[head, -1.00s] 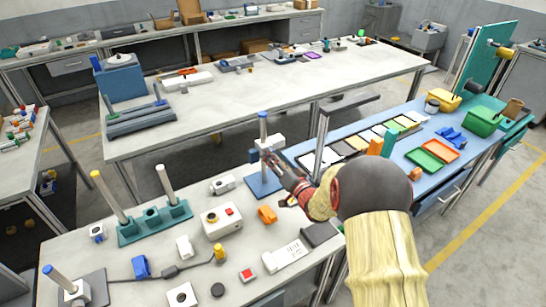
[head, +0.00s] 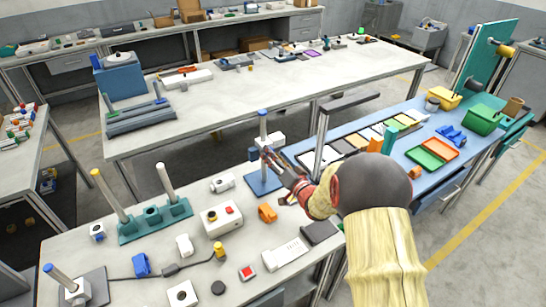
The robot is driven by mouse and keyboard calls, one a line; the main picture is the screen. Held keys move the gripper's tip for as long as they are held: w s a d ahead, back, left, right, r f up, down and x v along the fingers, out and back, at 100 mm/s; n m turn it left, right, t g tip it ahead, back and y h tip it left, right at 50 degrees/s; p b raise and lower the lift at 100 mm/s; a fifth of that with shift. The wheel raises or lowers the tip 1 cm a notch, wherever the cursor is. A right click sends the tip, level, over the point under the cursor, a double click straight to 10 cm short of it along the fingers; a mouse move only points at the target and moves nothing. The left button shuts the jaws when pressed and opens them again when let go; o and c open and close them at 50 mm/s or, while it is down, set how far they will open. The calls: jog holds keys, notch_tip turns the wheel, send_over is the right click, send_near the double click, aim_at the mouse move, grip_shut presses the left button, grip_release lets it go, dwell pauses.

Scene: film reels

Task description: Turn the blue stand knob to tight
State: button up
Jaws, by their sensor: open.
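The blue stand (head: 264,184) stands near the right back corner of the near grey table. It has a blue base and an upright post (head: 262,126) with a blue top. My gripper (head: 267,154) is open right at the post, about halfway up. The knob on the stand cannot be made out; my gripper covers that part. Whether the fingers touch the stand is too small to tell. My forearm comes in from the lower right. Another post with a blue top (head: 57,273) stands at the near left of the table on a dark plate.
A teal rack (head: 155,222) with two tall posts stands left on the table. A white box with a red button (head: 222,219) and an orange part (head: 267,213) sit near the stand. A blue bench (head: 300,150) with trays lies to the right, with a grey lamp-like arm (head: 350,101) above it.

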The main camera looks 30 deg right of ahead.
jog(key=shift+s, duration=0.1)
jog(key=s, duration=1.1)
jog(key=shift+s+d, duration=0.2)
jog(key=shift+s, duration=0.2)
